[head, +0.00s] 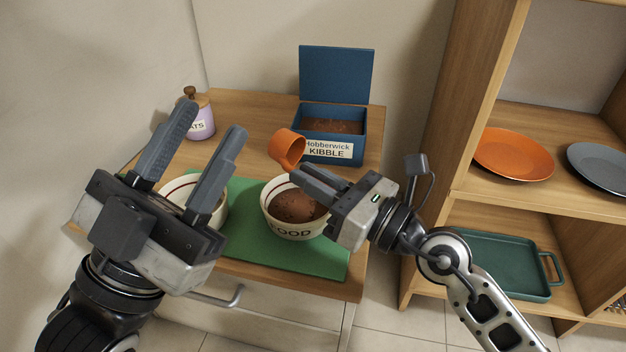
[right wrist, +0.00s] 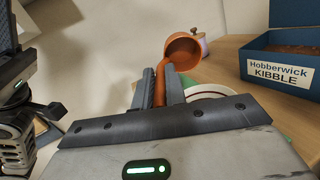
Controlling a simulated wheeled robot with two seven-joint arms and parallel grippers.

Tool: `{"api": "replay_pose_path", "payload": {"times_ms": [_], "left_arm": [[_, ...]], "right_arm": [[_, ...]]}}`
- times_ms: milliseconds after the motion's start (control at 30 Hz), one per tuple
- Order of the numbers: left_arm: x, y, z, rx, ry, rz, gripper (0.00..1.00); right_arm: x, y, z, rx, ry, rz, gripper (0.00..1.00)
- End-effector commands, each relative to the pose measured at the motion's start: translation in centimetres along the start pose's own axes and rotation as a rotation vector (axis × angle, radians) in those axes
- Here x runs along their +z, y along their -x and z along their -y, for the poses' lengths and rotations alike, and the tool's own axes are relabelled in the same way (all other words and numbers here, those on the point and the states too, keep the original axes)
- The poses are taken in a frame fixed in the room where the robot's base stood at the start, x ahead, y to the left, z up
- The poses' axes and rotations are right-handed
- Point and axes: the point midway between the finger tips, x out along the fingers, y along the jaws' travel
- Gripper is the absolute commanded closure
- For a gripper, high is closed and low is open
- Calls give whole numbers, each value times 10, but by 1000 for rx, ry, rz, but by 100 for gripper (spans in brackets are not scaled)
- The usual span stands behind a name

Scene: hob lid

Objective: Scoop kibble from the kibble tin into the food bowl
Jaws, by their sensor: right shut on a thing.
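The blue kibble tin (head: 307,117) stands open at the back of the wooden top, with brown kibble inside and a Hobberwick Kibble label. The cream food bowl (head: 292,231) sits on the green mat and holds a brown heap of kibble. My right gripper (head: 305,172) is shut on the handle of an orange scoop (head: 284,149), above the bowl's back edge. My left gripper (head: 212,122) is open and empty, above the left bowl.
A second cream bowl (head: 220,212), partly hidden by my left gripper, stands on the green mat (head: 250,246). A lilac jar (head: 201,122) with a wooden lid stands back left. A shelf (head: 470,125) at the right holds an orange plate (head: 513,154), a grey plate and a green tray (head: 500,266).

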Motion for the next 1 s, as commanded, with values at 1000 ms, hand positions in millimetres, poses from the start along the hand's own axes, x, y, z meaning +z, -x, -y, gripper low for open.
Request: {"api": "replay_pose_path", "payload": {"times_ms": [1000], "left_arm": [[0, -1, 1, -3, 7, 5, 64]], "right_arm": [[-2, 2, 3, -2, 0, 54, 100]]}}
